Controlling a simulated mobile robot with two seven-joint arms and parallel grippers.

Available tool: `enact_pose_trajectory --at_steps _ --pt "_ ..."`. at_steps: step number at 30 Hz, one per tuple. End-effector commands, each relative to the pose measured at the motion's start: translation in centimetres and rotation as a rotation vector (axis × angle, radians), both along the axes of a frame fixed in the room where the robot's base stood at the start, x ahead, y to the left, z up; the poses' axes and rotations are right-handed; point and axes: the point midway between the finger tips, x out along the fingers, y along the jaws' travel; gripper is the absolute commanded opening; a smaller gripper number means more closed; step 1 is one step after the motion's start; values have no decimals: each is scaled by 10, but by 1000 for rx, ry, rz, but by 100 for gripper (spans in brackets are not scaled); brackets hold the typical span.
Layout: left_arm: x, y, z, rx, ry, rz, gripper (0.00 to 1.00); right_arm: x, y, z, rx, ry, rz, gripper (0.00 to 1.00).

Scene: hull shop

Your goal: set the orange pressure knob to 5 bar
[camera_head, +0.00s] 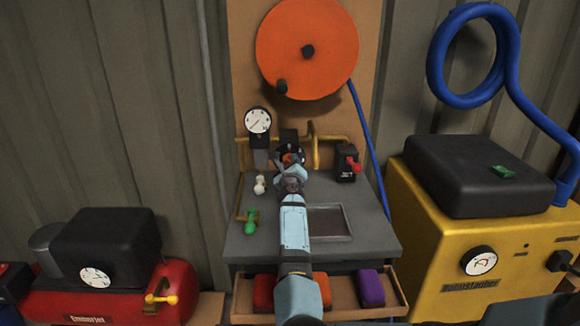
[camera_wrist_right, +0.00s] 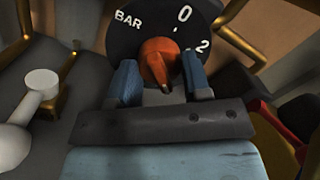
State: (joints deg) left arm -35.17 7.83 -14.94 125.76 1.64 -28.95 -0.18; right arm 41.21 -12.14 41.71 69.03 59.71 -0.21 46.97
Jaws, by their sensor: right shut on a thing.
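The orange pressure knob (camera_wrist_right: 158,58) sits on a round black dial (camera_wrist_right: 142,22) marked BAR, 0 and 2 in the right wrist view. The dial's other marks are hidden or out of frame. My right gripper (camera_wrist_right: 161,76) has its two blue fingers on either side of the knob, shut on it. In the head view the knob (camera_head: 289,158) is small and mostly hidden behind my right gripper (camera_head: 290,167). A white pressure gauge (camera_head: 257,121) stands up left of the dial; its reading is too small to tell. My left gripper is not in view.
A white-knobbed valve (camera_head: 260,185) and a green handle (camera_head: 251,220) are left of my arm. A red-handled black box (camera_head: 348,163) is on the right. An open drawer (camera_head: 345,311) sits below the grey bench (camera_head: 372,238). An orange reel (camera_head: 307,45) hangs above.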

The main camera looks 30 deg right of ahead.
Motion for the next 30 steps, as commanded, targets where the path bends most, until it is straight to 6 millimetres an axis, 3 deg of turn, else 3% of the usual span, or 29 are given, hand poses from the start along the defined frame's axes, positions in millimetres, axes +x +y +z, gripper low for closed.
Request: enact_pose_trajectory --at_steps 30 --pt "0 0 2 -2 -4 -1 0 2 1 6 772 -479 2 21"
